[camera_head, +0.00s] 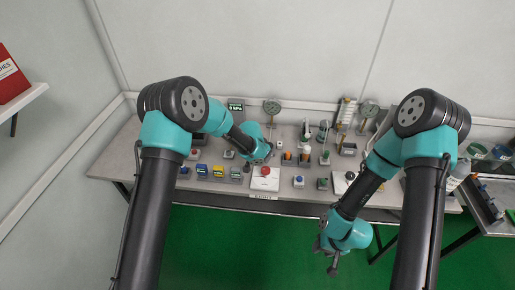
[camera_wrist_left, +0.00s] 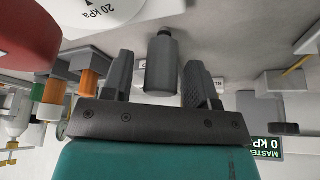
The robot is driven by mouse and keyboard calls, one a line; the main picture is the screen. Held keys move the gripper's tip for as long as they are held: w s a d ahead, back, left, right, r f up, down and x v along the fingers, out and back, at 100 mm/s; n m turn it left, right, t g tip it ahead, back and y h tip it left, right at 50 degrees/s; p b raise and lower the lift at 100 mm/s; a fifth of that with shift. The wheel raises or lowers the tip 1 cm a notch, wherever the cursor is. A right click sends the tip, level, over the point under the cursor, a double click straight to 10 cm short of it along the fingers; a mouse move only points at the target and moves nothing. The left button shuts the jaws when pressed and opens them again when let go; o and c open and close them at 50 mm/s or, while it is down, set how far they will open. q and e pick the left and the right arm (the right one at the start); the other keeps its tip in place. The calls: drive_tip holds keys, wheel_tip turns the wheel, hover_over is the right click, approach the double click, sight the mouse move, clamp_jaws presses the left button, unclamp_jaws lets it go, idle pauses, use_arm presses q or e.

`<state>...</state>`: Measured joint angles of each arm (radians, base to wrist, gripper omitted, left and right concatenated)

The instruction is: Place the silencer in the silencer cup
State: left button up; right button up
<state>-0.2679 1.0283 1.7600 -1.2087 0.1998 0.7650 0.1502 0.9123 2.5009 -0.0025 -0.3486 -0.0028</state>
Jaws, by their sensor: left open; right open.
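A dark grey bottle-shaped cylinder with a narrow neck, which looks like the silencer (camera_wrist_left: 162,64), shows between the fingers of my left gripper (camera_wrist_left: 155,80) in the left wrist view. The fingers are open on either side of it, with a gap visible at each side. In the head view my left gripper (camera_head: 262,160) is low over the middle-left of the bench and hides what is under it. My right gripper (camera_head: 331,256) is open and empty, in front of the bench over the green floor. I cannot tell which holder is the silencer cup.
The bench (camera_head: 285,200) carries several small testers, blocks and stands. A white plate with a red knob (camera_head: 265,173) is just in front of my left gripper. A red part (camera_wrist_left: 25,35) is close to the left finger.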

use_arm(q)
drive_tip(key=v, duration=1.2)
drive_tip(key=shift+w, duration=0.1)
use_arm(e)
drive_tip(key=shift+o, duration=0.3)
drive_tip(key=shift+o, duration=1.2)
